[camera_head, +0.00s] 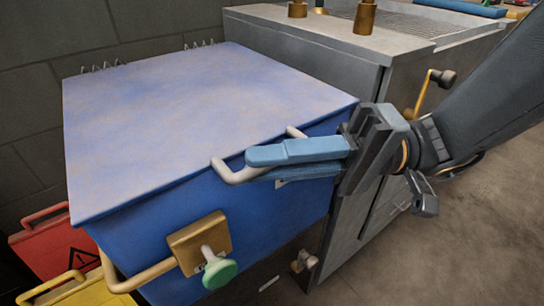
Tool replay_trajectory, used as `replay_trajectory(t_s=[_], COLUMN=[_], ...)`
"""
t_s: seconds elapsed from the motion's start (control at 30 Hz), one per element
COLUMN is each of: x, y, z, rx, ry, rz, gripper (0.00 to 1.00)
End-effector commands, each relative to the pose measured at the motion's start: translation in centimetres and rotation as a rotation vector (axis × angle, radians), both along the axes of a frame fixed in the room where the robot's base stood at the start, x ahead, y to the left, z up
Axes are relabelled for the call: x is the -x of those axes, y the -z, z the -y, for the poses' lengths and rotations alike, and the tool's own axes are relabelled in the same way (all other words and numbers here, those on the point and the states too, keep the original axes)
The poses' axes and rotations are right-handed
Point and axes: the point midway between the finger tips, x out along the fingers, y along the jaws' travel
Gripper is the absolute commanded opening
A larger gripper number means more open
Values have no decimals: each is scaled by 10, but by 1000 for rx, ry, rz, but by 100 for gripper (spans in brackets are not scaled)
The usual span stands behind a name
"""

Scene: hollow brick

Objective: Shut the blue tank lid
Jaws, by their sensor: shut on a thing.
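The blue tank (265,228) stands in the middle left of the head view. Its lid (190,125) lies low and nearly flat over the top, hinged along the back. I see no clear gap at the front edge, but cannot tell whether it is fully seated. A pale loop handle (231,175) sticks out from the lid's front edge. My gripper (254,167) reaches in from the right, with its blue fingers shut on this handle, one above and one below. The fingers hide part of the handle and lid edge.
A brass latch plate (200,243) with a green knob (219,273) is on the tank's front, beside a tan bar (138,277). A grey metal cabinet (300,50) stands behind. Red (45,245) and yellow (75,292) containers are at lower left. Floor at lower right is clear.

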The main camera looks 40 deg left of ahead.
Motion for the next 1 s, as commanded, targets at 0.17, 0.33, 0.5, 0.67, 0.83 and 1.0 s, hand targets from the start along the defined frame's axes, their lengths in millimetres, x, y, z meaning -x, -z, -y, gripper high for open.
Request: replay_trajectory(t_s=[0.17, 0.33, 0.5, 0.67, 0.83, 1.0], x=[1, 2, 2, 2, 2, -8], y=[10, 9, 8, 7, 7, 7], z=[1, 0, -1, -1, -1, 4], rx=[23, 19, 17, 16, 16, 16], ry=[-1, -2, -3, -3, -2, 2], rz=[5, 6, 7, 7, 7, 6], gripper=[18, 18, 18, 18, 18, 18])
